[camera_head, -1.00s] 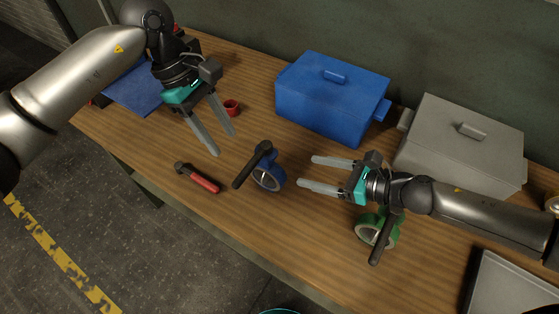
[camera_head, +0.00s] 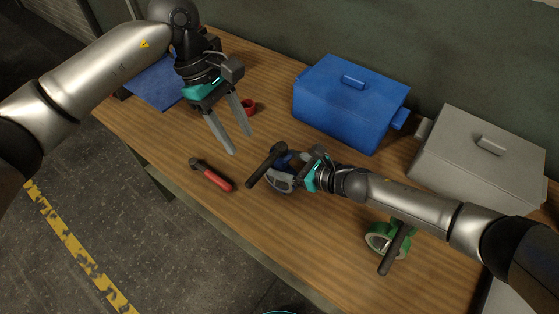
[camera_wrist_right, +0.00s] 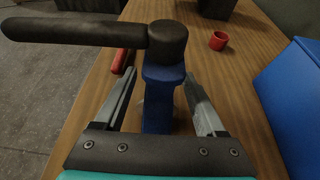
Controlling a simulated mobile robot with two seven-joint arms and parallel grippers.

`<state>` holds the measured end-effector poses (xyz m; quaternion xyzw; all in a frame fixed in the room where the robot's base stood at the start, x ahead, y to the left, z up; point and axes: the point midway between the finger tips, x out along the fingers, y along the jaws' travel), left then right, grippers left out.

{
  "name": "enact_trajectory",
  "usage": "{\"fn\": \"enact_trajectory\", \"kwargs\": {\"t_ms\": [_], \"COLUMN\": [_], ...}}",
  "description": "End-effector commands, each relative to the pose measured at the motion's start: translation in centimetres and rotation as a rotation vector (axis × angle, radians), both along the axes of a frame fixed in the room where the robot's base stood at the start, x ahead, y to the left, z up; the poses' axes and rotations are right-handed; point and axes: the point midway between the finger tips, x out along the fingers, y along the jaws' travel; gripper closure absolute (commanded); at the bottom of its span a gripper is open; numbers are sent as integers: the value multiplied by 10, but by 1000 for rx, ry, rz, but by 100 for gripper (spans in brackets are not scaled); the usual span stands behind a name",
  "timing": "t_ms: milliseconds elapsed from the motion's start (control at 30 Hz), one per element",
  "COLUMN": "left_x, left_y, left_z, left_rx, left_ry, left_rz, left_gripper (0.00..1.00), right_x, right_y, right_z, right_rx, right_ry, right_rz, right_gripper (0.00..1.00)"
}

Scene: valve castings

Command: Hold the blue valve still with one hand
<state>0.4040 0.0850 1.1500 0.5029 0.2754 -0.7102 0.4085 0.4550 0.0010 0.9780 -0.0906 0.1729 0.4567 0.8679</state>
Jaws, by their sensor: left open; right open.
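The blue valve (camera_head: 281,162) with its dark lever handle (camera_head: 266,165) stands on the wooden table, partly hidden by my right gripper in the head view. In the right wrist view the valve's blue body (camera_wrist_right: 160,105) stands between the two fingers of my right gripper (camera_wrist_right: 160,100), with the dark handle (camera_wrist_right: 80,31) above reaching left. The right fingers are open, one on each side of the body, and gaps seem to show beside it. My left gripper (camera_head: 238,142) is open and empty above the table, to the left of and behind the valve.
A red-handled tool (camera_head: 213,175) lies left of the valve. A small red cup (camera_head: 249,107) stands behind. A blue lidded box (camera_head: 345,105) and a grey lidded box (camera_head: 475,165) stand at the back. A green valve (camera_head: 383,241) stands at the right front.

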Motion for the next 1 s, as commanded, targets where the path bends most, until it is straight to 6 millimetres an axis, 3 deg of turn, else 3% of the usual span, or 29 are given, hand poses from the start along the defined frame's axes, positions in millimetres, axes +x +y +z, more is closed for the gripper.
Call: {"fn": "enact_trajectory", "kwargs": {"t_ms": [400, 1000], "left_x": [0, 0], "left_y": [0, 0], "left_z": [0, 0], "left_rx": [0, 0], "left_ry": [0, 0], "left_rz": [0, 0], "left_gripper": [50, 50], "right_x": [2, 2], "right_y": [3, 3], "right_z": [-1, -2], "right_rx": [-1, -1], "right_ry": [-1, -1], "right_rz": [0, 0], "right_gripper": [30, 97]}}
